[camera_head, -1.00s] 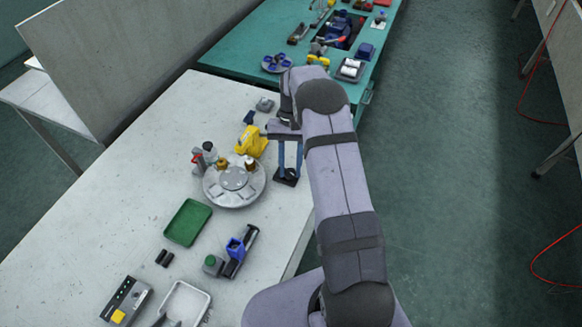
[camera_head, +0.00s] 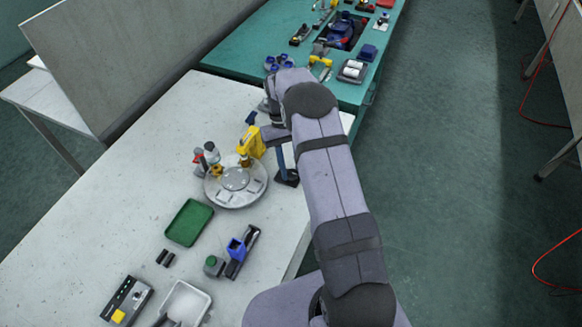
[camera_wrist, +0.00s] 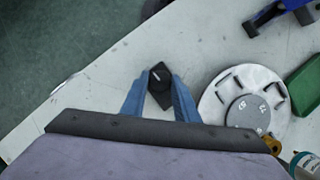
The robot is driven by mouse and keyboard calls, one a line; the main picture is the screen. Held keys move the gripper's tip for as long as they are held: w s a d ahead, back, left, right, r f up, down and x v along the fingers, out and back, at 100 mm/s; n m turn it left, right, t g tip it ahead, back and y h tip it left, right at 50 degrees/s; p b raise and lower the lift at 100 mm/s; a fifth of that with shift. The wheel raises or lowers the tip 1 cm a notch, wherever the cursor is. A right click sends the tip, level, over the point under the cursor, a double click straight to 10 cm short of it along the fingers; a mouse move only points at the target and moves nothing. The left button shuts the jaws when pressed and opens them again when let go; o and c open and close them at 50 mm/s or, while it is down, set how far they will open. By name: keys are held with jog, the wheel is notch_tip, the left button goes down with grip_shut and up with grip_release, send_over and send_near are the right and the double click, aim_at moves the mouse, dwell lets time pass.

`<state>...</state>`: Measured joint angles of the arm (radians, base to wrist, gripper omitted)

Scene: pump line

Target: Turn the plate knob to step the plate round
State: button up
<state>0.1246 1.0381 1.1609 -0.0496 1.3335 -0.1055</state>
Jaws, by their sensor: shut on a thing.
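The round grey plate (camera_head: 236,196) lies on the white table in the head view, with a few small bottles at its far edge. In the wrist view the plate (camera_wrist: 219,104) is at right, with slots and a numbered hub (camera_wrist: 246,115). The black plate knob (camera_wrist: 160,77), with a pale mark, is between the two blue fingers of my gripper (camera_wrist: 159,84), which is shut on it. In the head view my gripper (camera_head: 284,165) points down at the knob's black base (camera_head: 289,179), right of the plate. The arm partly hides the knob there.
A yellow device (camera_head: 252,142) stands at the plate's far edge, close to my gripper. A green tray (camera_head: 188,222) and a blue holder (camera_head: 236,248) are nearer. A white tray (camera_head: 185,304) is at the front. The table's right edge is close to the knob.

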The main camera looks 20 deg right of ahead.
jog(key=o, duration=1.1)
jog(key=shift+c, duration=0.2)
jog(key=shift+w+r, duration=0.1)
jog(key=shift+r, duration=0.05)
jog(key=b+v, duration=0.2)
jog(key=v, duration=0.5)
jog(key=shift+r, duration=0.1)
